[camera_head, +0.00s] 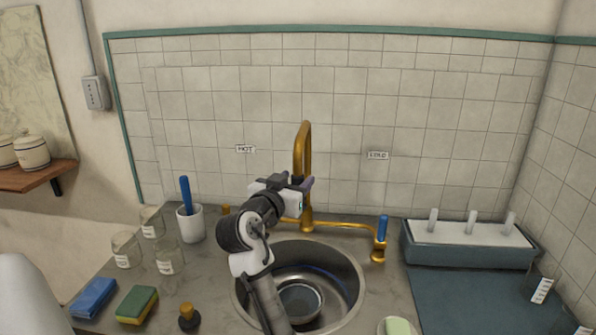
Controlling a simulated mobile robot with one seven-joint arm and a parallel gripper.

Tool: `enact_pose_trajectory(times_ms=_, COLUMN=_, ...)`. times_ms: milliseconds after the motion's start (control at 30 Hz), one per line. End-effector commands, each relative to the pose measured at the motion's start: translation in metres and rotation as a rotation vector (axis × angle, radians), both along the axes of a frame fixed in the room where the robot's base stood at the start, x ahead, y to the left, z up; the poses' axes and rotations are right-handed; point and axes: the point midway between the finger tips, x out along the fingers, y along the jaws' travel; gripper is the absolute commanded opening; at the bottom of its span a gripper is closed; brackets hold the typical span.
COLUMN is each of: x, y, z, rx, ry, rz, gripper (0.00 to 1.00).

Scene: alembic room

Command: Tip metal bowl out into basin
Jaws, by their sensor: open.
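The metal bowl (301,302) appears to be the small round metal vessel sitting low inside the basin, partly hidden behind my arm. The basin (349,276) is a round metal sink set into the grey counter. My gripper (309,184) is raised above the back of the basin, near the brass tap, and points to the right. It is open and I see nothing held in it. It is well above the bowl and apart from it. What the bowl contains cannot be made out.
A brass tap (303,152) rises behind the basin, with a blue-handled valve (380,236) at right. A white cup (190,224), several glass jars (168,258), sponges (137,304) and a stopper (189,317) stand at left. A blue-grey rack (468,257) and mat (470,295) fill the right.

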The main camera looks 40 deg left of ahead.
Motion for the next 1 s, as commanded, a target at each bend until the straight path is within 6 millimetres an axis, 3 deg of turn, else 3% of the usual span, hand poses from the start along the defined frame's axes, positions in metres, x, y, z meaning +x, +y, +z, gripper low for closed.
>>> enact_pose_trajectory(times_ms=200, x=0.017, y=0.004, z=0.001, rx=0.000, ry=0.000, rz=0.001, gripper=0.49)
enact_pose_trajectory(times_ms=500, x=0.019, y=0.005, z=0.000, rx=0.001, ry=-0.001, rz=0.002, gripper=0.49)
enact_pose_trajectory(times_ms=867, x=0.019, y=0.005, z=0.000, rx=0.000, ry=0.000, rz=0.001, gripper=0.01)
enact_pose_trajectory(times_ms=1000, x=0.019, y=0.005, z=0.000, rx=0.000, ry=0.000, rz=0.001, gripper=0.00)
